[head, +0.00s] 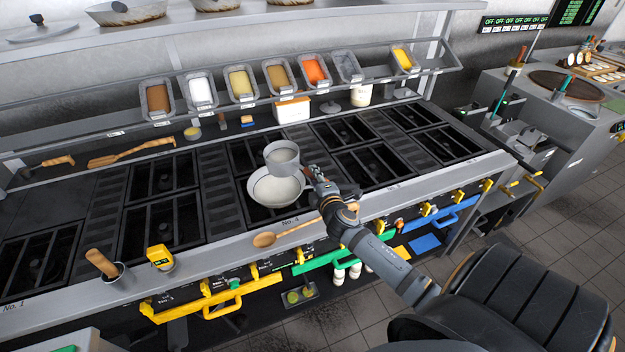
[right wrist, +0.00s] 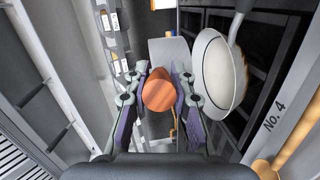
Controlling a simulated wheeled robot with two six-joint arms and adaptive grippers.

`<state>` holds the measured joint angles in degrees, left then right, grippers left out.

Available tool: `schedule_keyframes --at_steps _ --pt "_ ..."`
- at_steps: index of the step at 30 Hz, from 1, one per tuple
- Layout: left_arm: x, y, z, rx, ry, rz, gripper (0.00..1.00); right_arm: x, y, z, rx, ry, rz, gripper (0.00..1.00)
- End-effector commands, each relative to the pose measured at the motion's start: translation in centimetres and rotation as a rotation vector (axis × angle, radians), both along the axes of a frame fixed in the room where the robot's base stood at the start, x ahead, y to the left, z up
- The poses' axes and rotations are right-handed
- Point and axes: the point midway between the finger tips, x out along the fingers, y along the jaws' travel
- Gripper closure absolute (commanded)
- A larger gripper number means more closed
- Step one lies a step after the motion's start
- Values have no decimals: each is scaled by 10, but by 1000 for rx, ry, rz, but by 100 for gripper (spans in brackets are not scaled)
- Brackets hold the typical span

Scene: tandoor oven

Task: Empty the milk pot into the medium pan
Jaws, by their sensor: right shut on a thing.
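The milk pot (head: 270,160) is a small grey pot with white milk showing inside. It is over the back part of the medium pan (head: 254,194), and looks close to upright. The pan sits on the stove; its inside looks pale, and I cannot tell whether it holds milk. My right gripper (head: 314,174) is to the right of the pot, shut on its handle. In the right wrist view the fingers close around the brown handle end (right wrist: 158,92), with the grey pot (right wrist: 168,52) beyond and the pan (right wrist: 222,72) beside it. My left gripper is not in view.
A wooden spoon (head: 265,239) lies on the stove's front ledge, near the "No. 4" mark. Several ingredient trays (head: 241,84) hang on a rail behind. A white box (head: 292,110) stands at the back. The burners (head: 375,165) to the right are free.

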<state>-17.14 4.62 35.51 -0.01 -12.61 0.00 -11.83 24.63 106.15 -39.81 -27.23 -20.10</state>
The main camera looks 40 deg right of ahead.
Motion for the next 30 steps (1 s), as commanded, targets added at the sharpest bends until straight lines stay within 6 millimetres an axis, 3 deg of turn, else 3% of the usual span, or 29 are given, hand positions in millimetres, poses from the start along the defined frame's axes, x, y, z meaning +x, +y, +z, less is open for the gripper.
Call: schedule_keyframes --at_steps 22,30 --pt "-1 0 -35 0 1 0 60 3 -24 -7 -145 -19 3 100" --pt "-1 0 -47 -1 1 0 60 3 -21 -5 -234 -29 1 100"
